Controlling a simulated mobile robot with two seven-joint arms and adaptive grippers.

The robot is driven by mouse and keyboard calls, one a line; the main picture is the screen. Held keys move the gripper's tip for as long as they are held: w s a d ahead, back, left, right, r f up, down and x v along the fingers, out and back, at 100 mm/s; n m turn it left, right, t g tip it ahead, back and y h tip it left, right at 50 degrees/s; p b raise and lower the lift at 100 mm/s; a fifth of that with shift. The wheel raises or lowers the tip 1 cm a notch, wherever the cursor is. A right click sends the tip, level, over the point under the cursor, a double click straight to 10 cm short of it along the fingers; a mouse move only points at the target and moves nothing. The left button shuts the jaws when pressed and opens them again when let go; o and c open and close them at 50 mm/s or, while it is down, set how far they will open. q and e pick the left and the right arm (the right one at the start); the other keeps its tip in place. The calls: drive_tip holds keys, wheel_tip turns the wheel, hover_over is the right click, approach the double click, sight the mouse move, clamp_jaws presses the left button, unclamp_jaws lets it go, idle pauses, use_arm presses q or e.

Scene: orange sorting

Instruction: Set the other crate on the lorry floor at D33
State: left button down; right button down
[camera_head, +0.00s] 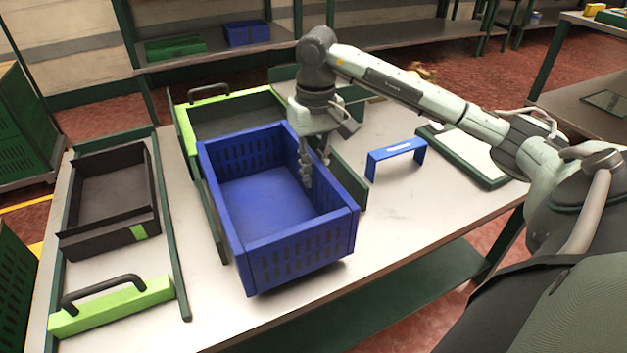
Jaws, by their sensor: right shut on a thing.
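A blue crate (300,258) with slotted walls is in the middle of the table, open at the top and empty. It overlaps the front of a green-railed bay with a lime-green back bar (187,135). Its near end reaches past the rails; I cannot tell whether its base touches the surface. My right gripper (307,172) is shut on the crate's right wall, one finger showing inside. The far finger is partly hidden. My left gripper is out of view. No D33 mark is readable, and I cannot tell which surface is the lorry floor.
A second railed bay on the left holds a black tray (105,237) and a lime-green bar with a black handle (112,303). Another blue crate (246,33) sits on the back shelf.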

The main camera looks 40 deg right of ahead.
drive_tip(key=shift+f, duration=1.65)
drive_tip(key=c, duration=1.5)
unclamp_jaws()
drive_tip(key=shift+c, duration=0.2)
